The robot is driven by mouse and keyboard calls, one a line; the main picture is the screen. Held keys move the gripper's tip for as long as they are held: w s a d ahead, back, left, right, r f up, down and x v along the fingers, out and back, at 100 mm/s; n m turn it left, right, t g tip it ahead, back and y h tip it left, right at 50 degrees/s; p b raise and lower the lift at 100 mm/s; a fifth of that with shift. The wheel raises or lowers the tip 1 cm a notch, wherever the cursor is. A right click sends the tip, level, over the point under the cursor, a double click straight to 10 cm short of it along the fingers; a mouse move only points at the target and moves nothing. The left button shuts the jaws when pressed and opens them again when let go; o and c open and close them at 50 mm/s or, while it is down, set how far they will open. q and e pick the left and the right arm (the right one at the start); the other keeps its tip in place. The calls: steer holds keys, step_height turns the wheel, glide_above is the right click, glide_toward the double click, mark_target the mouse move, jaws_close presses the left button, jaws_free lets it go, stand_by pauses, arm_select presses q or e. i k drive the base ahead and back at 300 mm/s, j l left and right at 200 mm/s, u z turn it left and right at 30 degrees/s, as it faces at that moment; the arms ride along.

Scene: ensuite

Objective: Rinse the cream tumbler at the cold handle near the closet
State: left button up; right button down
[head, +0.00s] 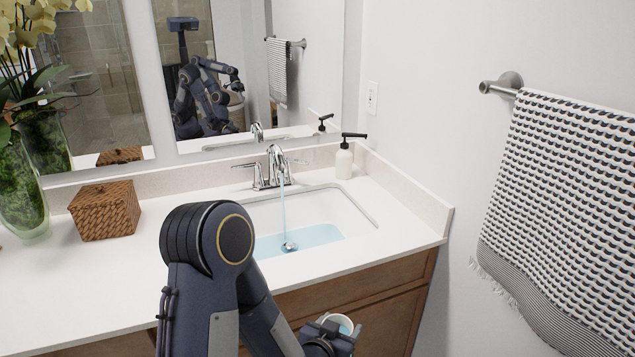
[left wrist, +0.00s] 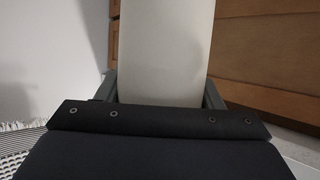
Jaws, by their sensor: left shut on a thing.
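The cream tumbler (left wrist: 165,50) fills the middle of the left wrist view, between the two fingers of my left gripper (left wrist: 162,92). In the head view my left gripper (head: 334,334) is shut on the tumbler (head: 340,321) low in front of the cabinet, below the counter edge. Some pale blue shows inside its rim. The chrome faucet (head: 279,165) runs a stream of water into the sink (head: 345,207), where blue water covers the bottom. A lever handle stands on each side of the spout. My right gripper is not in view.
A soap dispenser (head: 344,158) stands behind the sink at right. A wicker box (head: 105,210) and a vase with flowers (head: 20,190) stand at left on the counter (head: 100,285). A patterned towel (head: 560,200) hangs on the right wall. A mirror reflects me.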

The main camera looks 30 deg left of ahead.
mark_target(287, 160)
steer(key=i+l+u, duration=0.1)
steer(key=u, duration=1.1)
steer(key=k+l, duration=0.05)
